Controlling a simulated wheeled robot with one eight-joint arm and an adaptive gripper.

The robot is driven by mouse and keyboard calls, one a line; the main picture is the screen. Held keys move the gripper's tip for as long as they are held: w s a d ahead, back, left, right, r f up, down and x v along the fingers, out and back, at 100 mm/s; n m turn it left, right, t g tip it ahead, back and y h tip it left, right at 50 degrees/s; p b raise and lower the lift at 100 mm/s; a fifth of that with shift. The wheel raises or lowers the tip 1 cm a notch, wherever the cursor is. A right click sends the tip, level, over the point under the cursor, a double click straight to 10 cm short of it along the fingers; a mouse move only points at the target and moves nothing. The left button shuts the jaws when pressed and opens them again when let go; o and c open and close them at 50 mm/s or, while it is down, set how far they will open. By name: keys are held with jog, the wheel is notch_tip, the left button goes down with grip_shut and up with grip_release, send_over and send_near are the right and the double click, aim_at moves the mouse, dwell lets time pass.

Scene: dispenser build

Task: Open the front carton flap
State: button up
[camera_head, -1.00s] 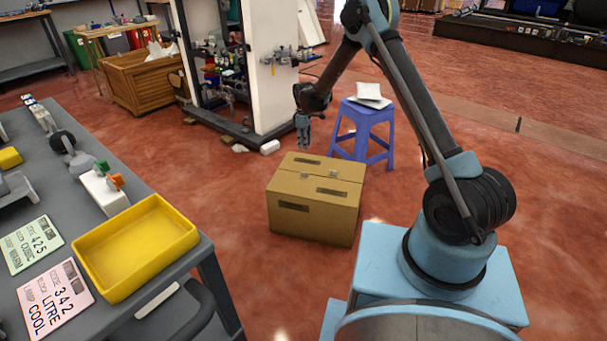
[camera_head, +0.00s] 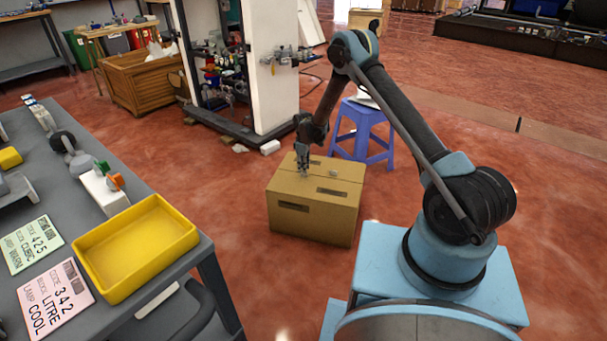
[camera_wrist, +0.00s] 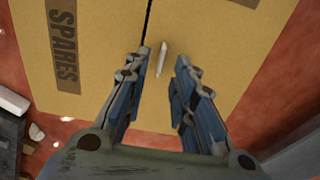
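The closed brown carton (camera_head: 312,225) stands on the floor, with a dark label on its front side and more on its top flaps. My gripper (camera_head: 304,174) is at the top of the carton, over its left part. In the wrist view my gripper (camera_wrist: 157,80) is open, its two blue fingers apart with nothing held between them. A small pale tab (camera_wrist: 161,59) stands on a carton flap (camera_wrist: 200,40) just beyond the fingertips, beside the dark seam. The other flap (camera_wrist: 95,60) carries a label reading SPARES. I cannot tell whether the fingertips touch the carton.
A blue stool (camera_head: 362,132) with white items on it stands close behind the carton. A white shelf unit (camera_head: 272,70) is behind to the left. The grey table (camera_head: 205,250) with a yellow tray (camera_head: 190,240) is at the left. Floor in front of the carton is clear.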

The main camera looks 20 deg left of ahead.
jog(key=shift+f, duration=1.8)
grip_shut()
